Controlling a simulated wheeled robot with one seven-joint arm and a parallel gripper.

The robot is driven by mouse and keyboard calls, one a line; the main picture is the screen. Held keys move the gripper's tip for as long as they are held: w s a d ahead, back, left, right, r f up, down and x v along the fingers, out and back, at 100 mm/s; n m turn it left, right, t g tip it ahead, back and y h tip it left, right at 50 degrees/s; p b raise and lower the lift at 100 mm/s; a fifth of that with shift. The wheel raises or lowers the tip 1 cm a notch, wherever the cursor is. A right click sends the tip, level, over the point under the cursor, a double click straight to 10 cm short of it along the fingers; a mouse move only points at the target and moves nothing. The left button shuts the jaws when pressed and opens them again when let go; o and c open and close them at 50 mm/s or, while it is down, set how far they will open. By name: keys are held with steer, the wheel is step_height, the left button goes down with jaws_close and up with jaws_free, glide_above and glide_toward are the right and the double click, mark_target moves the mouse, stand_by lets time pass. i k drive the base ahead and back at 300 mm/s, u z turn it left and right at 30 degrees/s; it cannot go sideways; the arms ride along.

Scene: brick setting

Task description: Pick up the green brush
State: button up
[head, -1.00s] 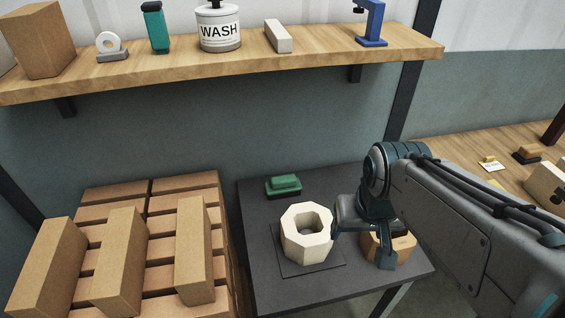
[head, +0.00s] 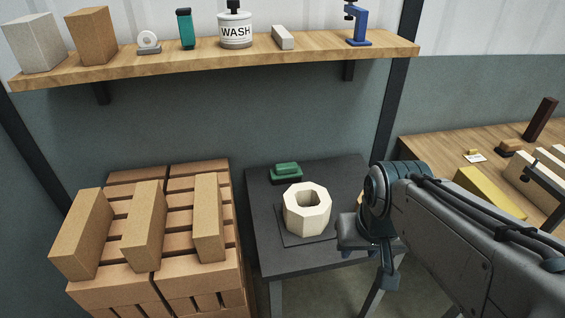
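The green brush (head: 286,170) lies on the far left part of the dark table (head: 265,235), with a green handle on top and a dark underside. My gripper (head: 385,268) hangs over the right side of the table, to the right of and nearer than the brush, and does not touch it. Its fingers point down and are seen from the side, so their opening cannot be told. A cream octagonal block with a hole (head: 307,212) stands on a dark square pad between the brush and my gripper.
Stacked bricks (head: 160,235) stand left of the table. A wooden shelf (head: 210,62) with a wash bottle (head: 235,28) and other items runs above. A wooden bench (head: 440,148) with several objects is at right. My arm hides most of an orange-brown object on the table's right side.

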mark_target(286, 172)
steer(key=u, duration=1.65)
steer(key=k, duration=0.6)
steer(key=z, duration=0.75)
steer(key=i, duration=1)
